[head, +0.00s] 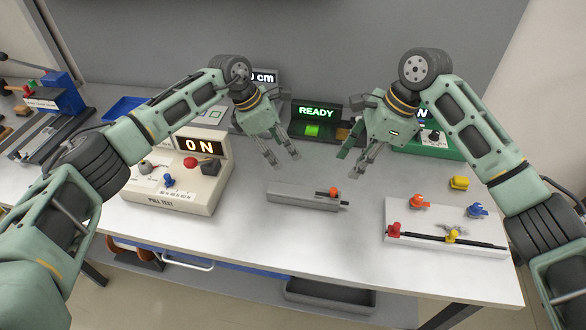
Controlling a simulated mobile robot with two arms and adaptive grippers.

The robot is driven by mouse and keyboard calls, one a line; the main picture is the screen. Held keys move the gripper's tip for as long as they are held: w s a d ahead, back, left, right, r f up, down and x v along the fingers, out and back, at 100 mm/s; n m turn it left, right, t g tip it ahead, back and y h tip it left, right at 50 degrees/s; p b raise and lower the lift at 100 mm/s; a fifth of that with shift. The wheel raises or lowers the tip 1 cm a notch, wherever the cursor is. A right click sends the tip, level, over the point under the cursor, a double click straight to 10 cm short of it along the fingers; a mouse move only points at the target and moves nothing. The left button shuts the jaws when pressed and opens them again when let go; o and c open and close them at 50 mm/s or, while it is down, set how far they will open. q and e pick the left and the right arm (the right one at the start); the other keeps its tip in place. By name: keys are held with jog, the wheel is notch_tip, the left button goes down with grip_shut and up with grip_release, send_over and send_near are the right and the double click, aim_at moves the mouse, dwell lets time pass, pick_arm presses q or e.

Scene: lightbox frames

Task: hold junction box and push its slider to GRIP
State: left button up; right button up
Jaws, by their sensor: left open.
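A long grey box (290,197) lies on the white bench in the middle of the head view. It carries an orange slider knob (333,191) near its right end; I take it for the junction box, but no GRIP label can be read. My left gripper (283,160) is open and empty, above and behind the box's left part. My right gripper (351,166) is open and empty, above and behind the box's right end. Neither touches the box.
A beige PULL TEST unit (175,193) showing ON stands left. A white panel (405,212) with coloured knobs and a rail lies right. A READY display (317,112) stands behind. The bench in front of the box is clear up to its front edge.

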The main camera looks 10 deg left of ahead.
aim_at(293, 190)
pick_arm(q)
jog(key=s+d+m+y, duration=0.1)
jog(key=s, duration=0.1)
jog(key=s+d+m+g+y, duration=0.1)
jog(key=s+d, duration=0.1)
jog(key=s+d+m+y, duration=0.1)
jog(key=s+m, duration=0.1)
jog(key=shift+s+d+f+g+y, duration=0.2)
jog(key=shift+g+y, duration=0.1)
jog(key=shift+y, duration=0.1)
jog(key=shift+s+d+m+y, duration=0.1)
jog(key=shift+s+m+y, duration=0.2)
jog(key=shift+s, duration=0.05)
jog(key=shift+s+f, duration=0.1)
jog(key=shift+s, duration=0.05)
notch_tip(293, 190, down, 8)
jog(key=shift+r, duration=0.25)
jog(key=shift+c, duration=0.2)
